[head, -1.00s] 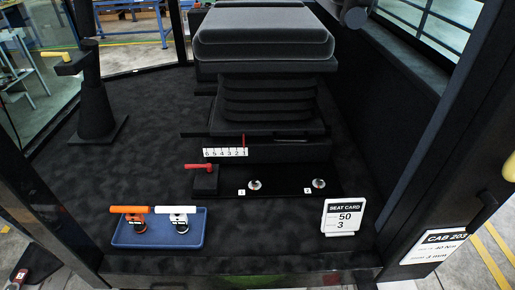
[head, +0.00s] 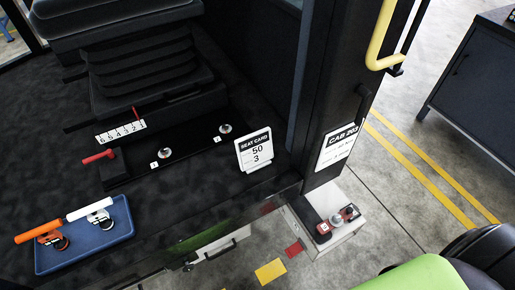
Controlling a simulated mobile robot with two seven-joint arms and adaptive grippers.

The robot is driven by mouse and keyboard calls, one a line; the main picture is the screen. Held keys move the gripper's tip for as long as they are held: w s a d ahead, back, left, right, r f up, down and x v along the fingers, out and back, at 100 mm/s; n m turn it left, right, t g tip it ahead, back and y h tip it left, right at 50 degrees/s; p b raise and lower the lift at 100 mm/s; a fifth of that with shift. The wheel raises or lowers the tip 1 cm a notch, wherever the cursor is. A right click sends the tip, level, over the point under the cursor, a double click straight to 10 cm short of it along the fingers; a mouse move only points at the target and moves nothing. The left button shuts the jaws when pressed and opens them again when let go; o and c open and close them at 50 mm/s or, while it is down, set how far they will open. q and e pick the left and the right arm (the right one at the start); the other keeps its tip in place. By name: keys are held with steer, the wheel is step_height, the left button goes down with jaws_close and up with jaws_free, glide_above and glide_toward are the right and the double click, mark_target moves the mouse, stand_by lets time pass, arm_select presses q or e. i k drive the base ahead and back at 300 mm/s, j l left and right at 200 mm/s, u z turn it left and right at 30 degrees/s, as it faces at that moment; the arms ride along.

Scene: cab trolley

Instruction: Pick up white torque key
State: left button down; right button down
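The white torque key (head: 90,208) lies in the blue tray (head: 108,248) at the lower left of the head view. It has a long white handle and a small round head below it. An orange-handled key (head: 38,231) lies in the same tray, just left of the white one, and its handle end reaches past the tray's edge. Nothing is holding either key. Neither my left nor my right gripper can be made out in this view.
The seat base (head: 145,70) stands behind the tray, with a red lever (head: 98,157) and two floor bolts. A seat card (head: 256,150) stands near the door post (head: 335,110). A white step (head: 345,225) with small items sits outside.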

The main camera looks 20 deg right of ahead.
mark_target(95, 214)
steer(key=j+u, duration=0.7)
steer(key=u, duration=0.15)
steer(key=k+j, duration=0.05)
